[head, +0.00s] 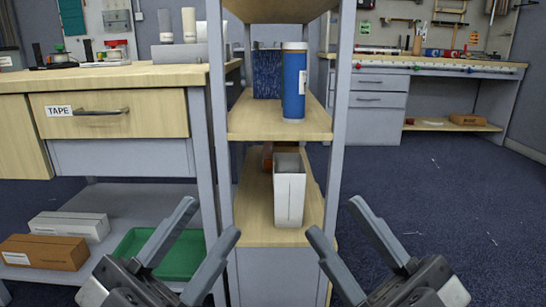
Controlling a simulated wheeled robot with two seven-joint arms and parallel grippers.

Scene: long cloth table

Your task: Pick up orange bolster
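I cannot make out a clear orange bolster in the head view. A small orange upright object (417,46) stands on the far right workbench, too small to identify. A brownish-orange item (267,154) is partly hidden behind a white box (289,188) on the middle shelf. My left gripper (211,220) is open and empty at the lower left, in front of the shelf unit. My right gripper (336,218) is open and empty at the lower right. Both are apart from all objects.
A shelf unit (280,235) stands straight ahead, with a blue bottle (294,85) on its upper board. A wooden workbench (155,76) is at left, with a green tray (170,252) and boxes (70,226) below. Blue floor (440,190) is open at right.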

